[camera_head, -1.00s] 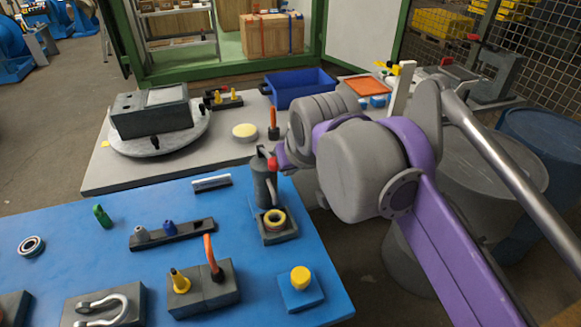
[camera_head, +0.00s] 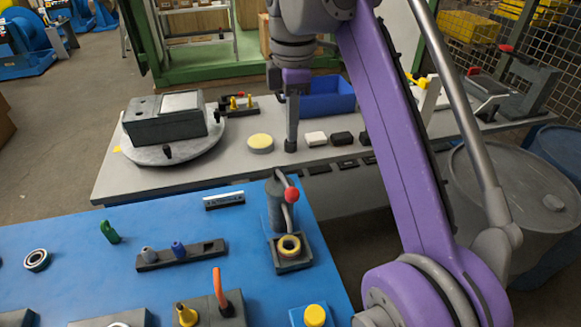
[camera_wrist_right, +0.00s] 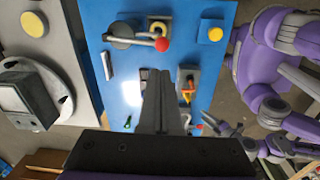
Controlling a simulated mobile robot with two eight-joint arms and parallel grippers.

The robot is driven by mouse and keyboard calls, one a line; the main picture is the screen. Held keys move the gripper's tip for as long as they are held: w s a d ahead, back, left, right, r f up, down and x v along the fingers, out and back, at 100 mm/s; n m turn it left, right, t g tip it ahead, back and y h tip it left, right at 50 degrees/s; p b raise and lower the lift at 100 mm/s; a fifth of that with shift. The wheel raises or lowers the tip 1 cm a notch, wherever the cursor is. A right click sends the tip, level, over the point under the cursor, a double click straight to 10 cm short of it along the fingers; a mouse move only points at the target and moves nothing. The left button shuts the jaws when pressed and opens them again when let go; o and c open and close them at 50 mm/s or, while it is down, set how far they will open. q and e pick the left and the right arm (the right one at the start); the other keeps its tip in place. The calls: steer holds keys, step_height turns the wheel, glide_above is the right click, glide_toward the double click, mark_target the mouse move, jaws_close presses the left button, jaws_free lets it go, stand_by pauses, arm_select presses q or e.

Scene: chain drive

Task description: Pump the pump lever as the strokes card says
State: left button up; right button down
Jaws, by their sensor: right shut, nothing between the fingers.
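The pump (camera_head: 272,212) is a grey cylinder on the right side of the blue table, with a bent lever ending in a red ball (camera_head: 292,194). The lever's red ball also shows in the right wrist view (camera_wrist_right: 162,44). A small white plate with faint marks (camera_head: 224,199) stands left of the pump; I cannot read it or tell whether it is the strokes card. My right gripper (camera_head: 291,143) is shut and empty, pointing down beyond the pump over the grey table, apart from the lever. What seems to be my left gripper (camera_wrist_right: 225,129) shows small in the wrist view.
A yellow ring (camera_head: 288,244) sits in a dark tray by the pump. On the grey table are a turntable (camera_head: 165,150), yellow disc (camera_head: 261,142) and blue bin (camera_head: 325,98).

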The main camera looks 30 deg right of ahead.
arm_select(q)
steer(key=shift+w, duration=0.1)
arm_select(e)
steer(key=shift+r+n, duration=0.15)
steer(key=shift+n, duration=0.35)
steer(key=shift+s, duration=0.1)
arm_select(q)
steer(key=f+b, duration=0.1)
steer(key=s+f+b, duration=0.1)
steer(key=s+f, duration=0.1)
steer(key=f, duration=0.1)
steer(key=shift+b, duration=0.4)
arm_select(e)
glide_toward(291, 189)
step_height(291, 189, down, 6)
steer(key=shift+r, duration=0.2)
arm_select(q)
steer(key=shift+f, duration=0.1)
arm_select(e)
steer(key=shift+f, duration=0.65)
